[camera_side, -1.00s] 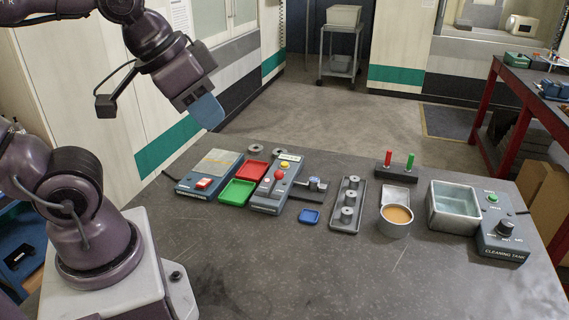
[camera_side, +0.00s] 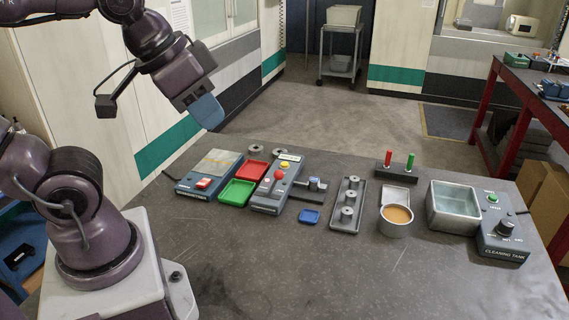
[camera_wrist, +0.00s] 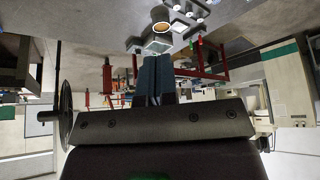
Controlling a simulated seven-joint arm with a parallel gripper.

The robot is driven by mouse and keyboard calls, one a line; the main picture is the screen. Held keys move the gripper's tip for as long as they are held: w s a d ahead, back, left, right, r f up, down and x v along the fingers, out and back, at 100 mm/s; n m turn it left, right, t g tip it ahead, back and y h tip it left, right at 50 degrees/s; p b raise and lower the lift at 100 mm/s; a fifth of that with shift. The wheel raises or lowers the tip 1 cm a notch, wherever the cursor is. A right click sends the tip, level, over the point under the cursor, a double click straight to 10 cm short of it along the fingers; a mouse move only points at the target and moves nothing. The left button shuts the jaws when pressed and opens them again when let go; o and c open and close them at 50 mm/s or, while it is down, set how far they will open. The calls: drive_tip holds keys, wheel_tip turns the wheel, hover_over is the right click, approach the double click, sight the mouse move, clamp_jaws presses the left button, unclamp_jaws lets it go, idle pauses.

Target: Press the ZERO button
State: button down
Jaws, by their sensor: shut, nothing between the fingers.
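A blue-grey device with a flat pale plate (camera_side: 216,162) stands at the left of the table. A small red-and-white part (camera_side: 203,184) is on its front; its lettering is too small to read, so I cannot tell whether it is the ZERO button. Beside it, a taller grey device (camera_side: 272,197) carries a yellow button (camera_side: 283,168) and a red knob (camera_side: 279,175). My gripper (camera_side: 207,112) is high above and behind the flat-plate device, apart from everything. Its blue fingers (camera_wrist: 156,80) are shut and empty in the wrist view.
A pegged rack (camera_side: 338,225), a tan-filled cup (camera_side: 396,229) and a cleaning tank (camera_side: 446,225) stand to the right. The table's front (camera_side: 310,280) is clear.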

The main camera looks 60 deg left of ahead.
idle(0.4)
drive_tip(key=n+t+h, duration=0.1)
drive_tip(key=n+t, duration=0.2)
drive_tip(key=n, duration=2.2)
hover_over(284, 164)
wheel_tip(284, 164, down, 20)
drive_tip(key=shift+d, duration=0.1)
drive_tip(key=shift+f, duration=0.1)
drive_tip(key=shift+f, duration=4.35)
